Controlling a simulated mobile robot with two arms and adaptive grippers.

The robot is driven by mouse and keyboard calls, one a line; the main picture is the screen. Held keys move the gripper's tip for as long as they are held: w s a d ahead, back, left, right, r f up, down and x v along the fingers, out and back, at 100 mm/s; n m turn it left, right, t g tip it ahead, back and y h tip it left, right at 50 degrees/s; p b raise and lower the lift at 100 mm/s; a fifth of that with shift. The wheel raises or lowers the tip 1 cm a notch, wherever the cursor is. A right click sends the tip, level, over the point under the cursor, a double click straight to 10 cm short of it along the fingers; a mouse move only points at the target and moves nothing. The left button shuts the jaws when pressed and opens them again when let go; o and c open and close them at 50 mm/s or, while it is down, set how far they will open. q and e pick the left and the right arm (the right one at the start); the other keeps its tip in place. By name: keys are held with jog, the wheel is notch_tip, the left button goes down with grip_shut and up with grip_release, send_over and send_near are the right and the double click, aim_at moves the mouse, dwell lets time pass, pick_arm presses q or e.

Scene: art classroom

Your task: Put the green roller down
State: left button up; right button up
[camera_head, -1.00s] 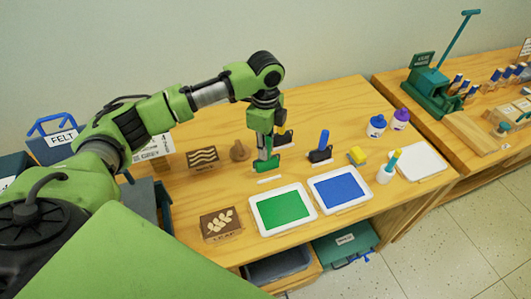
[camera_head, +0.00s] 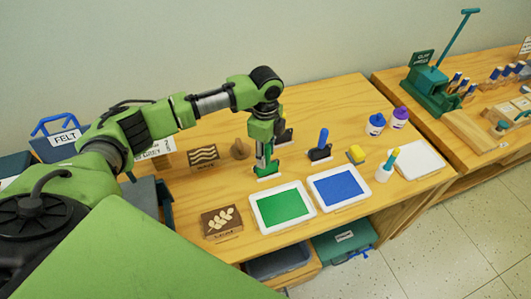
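The green roller (camera_head: 267,171) is upright on or just above the wooden table, behind the green ink tray (camera_head: 283,207), at a small white label strip (camera_head: 271,178). My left gripper (camera_head: 266,157) points down from above and is around the roller's handle. It looks shut on the handle, though its fingers hide most of it. I cannot tell whether the roller touches the table. My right gripper is out of view.
A blue roller (camera_head: 320,152) stands to the right, behind the blue ink tray (camera_head: 340,187). A dark block (camera_head: 285,136) stands close behind my gripper. A wooden knob (camera_head: 239,150) and leaf block (camera_head: 221,222) lie left.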

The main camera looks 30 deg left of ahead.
pick_arm(q)
notch_tip(320, 180, up, 12)
jog(key=shift+r+b, duration=0.15)
jog(key=shift+b, duration=0.95)
jog(key=shift+s, duration=0.1)
